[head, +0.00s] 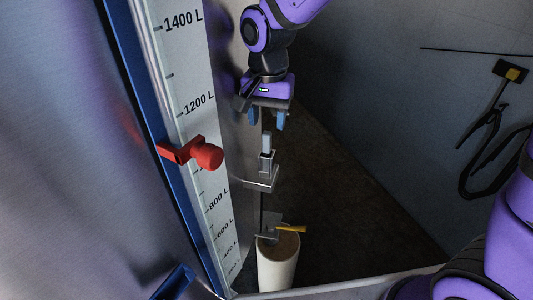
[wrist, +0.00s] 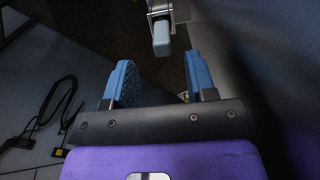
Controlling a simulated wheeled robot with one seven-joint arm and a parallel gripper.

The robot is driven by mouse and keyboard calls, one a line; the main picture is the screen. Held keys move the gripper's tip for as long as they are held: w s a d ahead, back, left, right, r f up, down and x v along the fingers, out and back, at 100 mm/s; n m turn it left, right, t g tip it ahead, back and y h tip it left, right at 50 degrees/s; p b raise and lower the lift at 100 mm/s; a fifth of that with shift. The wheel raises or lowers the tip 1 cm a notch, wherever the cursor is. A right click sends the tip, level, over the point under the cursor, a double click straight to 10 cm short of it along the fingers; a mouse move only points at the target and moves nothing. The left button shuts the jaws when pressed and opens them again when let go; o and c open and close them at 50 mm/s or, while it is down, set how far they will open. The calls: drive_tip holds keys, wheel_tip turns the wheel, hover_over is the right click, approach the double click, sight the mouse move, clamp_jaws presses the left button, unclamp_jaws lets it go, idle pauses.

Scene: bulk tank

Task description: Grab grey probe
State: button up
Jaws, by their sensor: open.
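The grey probe (head: 266,143) stands upright in a small metal bracket (head: 262,180) on the side of the tank. Its light grey block end also shows in the wrist view (wrist: 161,38), beyond the fingertips. My gripper (head: 266,119) is open and empty, with its blue fingers pointing down just above the probe. In the wrist view my gripper (wrist: 160,78) has its two blue fingers spread wide. The probe appears roughly in line with the gap between them, and apart from both. The probe's lower part is hidden by the bracket.
A level scale (head: 190,110) with a red slider knob (head: 207,156) runs down the tank to the left. A pale cylinder (head: 278,262) with a yellow-handled piece (head: 291,228) stands below. A black hose (head: 477,165) hangs on the right wall.

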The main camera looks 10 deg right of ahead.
sight(267, 133)
drive_tip(key=shift+w+a+f, duration=0.1)
drive_tip(key=shift+f, duration=3.2)
drive_tip(key=shift+c, duration=0.2)
clamp_jaws()
